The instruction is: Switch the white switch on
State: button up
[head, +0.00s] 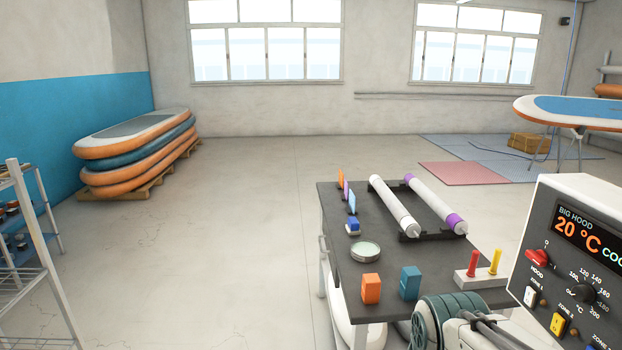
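The white switch (530,297) is a small rocker on the dark front panel of a control box (570,262) at the right edge. It sits below the red hood knob (538,258) and beside a "ZONE 1" label. It is too small to tell which way it is tipped. A yellow switch (558,324) is lower right of it, by a "ZONE 2" label. The orange display (578,233) reads "BIG HOOD 20 °C" with cut-off text after it. My gripper is not in view.
A dark table (338,262) left of the box bears rolls on a rack, a round tin (366,251), orange and blue blocks, and red and yellow handles. A teal ribbed unit (450,308) stands in front. A shelf (35,240) is far left. Floor between is clear.

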aim_at(530, 294)
jog(key=z, duration=1.3)
jog(key=k, duration=0.55)
jog(key=u, duration=0.1)
jog(key=i, duration=1.05)
jog(key=z, duration=0.4)
